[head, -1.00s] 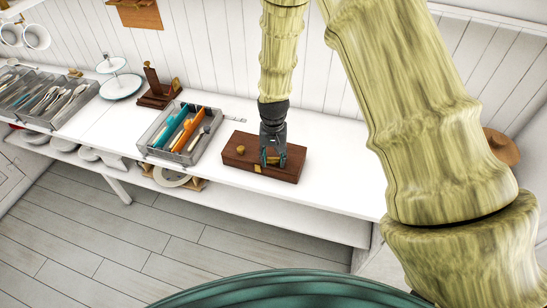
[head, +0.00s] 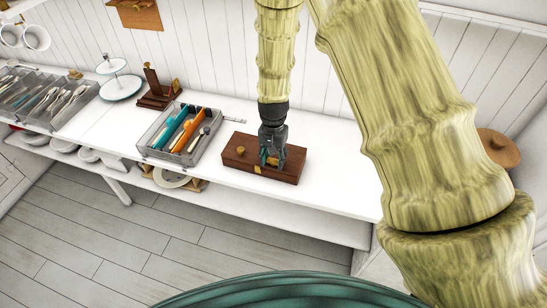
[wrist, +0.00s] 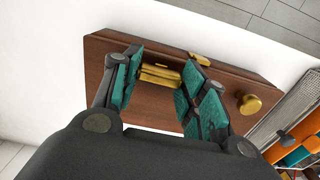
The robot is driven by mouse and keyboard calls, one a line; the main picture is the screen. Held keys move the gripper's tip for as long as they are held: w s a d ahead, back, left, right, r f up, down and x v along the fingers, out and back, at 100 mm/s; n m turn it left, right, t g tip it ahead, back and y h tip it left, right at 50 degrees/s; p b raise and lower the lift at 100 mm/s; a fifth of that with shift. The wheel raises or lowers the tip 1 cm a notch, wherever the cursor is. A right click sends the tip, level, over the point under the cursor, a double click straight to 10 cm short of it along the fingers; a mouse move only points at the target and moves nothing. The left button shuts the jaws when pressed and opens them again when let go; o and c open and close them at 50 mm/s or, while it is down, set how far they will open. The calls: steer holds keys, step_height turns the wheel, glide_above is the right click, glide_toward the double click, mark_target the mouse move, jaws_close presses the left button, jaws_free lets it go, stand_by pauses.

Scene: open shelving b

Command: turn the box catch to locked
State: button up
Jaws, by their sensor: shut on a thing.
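The dark wooden box (head: 235,160) sits on the white counter. My gripper (head: 272,158) points down onto its top, right of the middle in the head view. In the wrist view, the brass catch (wrist: 158,74) lies between the teal-padded fingers of my gripper (wrist: 161,75), which is shut on it. The catch bar runs roughly along the box's long side. A round brass knob (wrist: 250,104) stands on the box top, clear of the fingers. A small brass piece (wrist: 200,58) sits at the box edge. In the head view the fingers mostly hide the catch.
A grey tray (head: 150,141) with orange and blue utensils stands left of the box. A cutlery tray (head: 75,108), a tiered white stand (head: 120,86) and a wooden stand (head: 155,96) are farther left. The counter right of the box is clear.

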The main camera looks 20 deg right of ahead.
mark_target(274, 159)
steer(key=o, duration=1)
steer(key=shift+r, duration=0.1)
step_height(274, 159, up, 12)
steer(key=shift+f, duration=0.1)
steer(key=shift+d, duration=0.1)
stand_by(0.3)
